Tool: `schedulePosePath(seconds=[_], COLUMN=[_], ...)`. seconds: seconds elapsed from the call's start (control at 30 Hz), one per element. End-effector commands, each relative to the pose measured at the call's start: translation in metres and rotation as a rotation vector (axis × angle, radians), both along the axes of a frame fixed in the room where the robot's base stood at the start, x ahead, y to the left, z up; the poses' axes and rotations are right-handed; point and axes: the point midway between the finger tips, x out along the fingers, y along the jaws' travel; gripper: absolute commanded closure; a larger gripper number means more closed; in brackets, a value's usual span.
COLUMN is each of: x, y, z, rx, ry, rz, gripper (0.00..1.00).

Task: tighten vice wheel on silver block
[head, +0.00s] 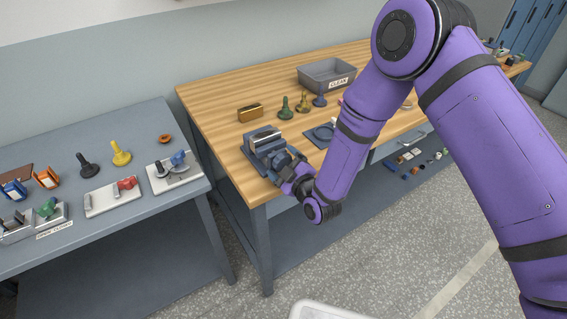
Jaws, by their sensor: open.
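A blue-grey vice (250,153) stands at the left front corner of the wooden workbench (225,95). A silver block (263,134) sits at the top of the vice, along its jaws; I cannot tell whether the jaws press on it. My gripper (282,164) is open at the front right side of the vice, close to where its wheel would be. The wheel is not clearly visible behind the gripper, and I cannot tell whether the fingers touch it.
A brass block (250,113), green (285,108), yellow (303,103) and blue (320,100) bobbin-shaped pieces stand behind the vice. A grey bin (327,76) marked CLEAN is farther back. A blue fixture (322,134) lies right of the vice. A grey side table (125,150) holds several items.

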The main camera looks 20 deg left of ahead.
Motion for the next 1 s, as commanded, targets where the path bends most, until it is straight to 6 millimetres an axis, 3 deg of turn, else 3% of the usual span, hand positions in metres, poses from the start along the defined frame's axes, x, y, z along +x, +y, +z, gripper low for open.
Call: schedulePosePath(seconds=[0.07, 0.27, 0.67, 1.0], x=[-0.0001, -0.0001, -0.0003, -0.0001], y=[-0.0001, -0.0003, -0.0005, -0.0009], z=[0.0, -0.0001, -0.0004, -0.0008], rx=[0.0, 0.0, 0.041, 0.206], ry=[0.0, 0.0, 0.049, 0.244], rz=[0.0, 0.0, -0.001, -0.001], gripper=[0.18, 0.63, 0.63, 0.63])
